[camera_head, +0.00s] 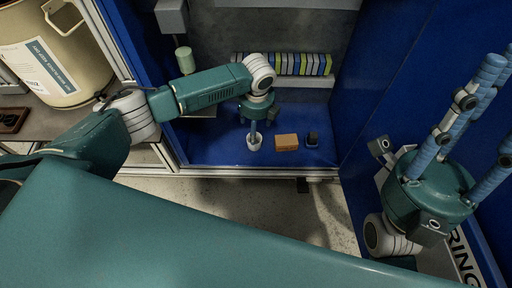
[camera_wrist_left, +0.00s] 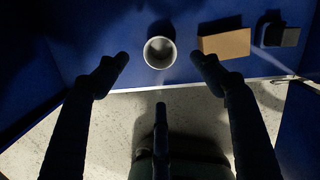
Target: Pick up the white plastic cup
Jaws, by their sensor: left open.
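The white plastic cup (camera_head: 254,146) stands on the blue shelf near its front edge. In the left wrist view the cup (camera_wrist_left: 160,52) is seen from above, its round opening facing me, and it looks empty. My left gripper (camera_head: 256,134) points down over the cup; one finger hides part of it. In the left wrist view my left gripper (camera_wrist_left: 160,66) is open, with the cup showing between the tips of its two side fingers. I cannot tell whether they touch it. My right gripper (camera_head: 494,92) is at the right, fingers pointing up, apart and empty.
An orange-brown box (camera_head: 286,142) and a small dark item (camera_head: 312,139) stand right of the cup. A row of colored items (camera_head: 285,64) lines the back. Blue walls (camera_head: 385,70) bound the right side. A large beige drum (camera_head: 55,50) stands at left.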

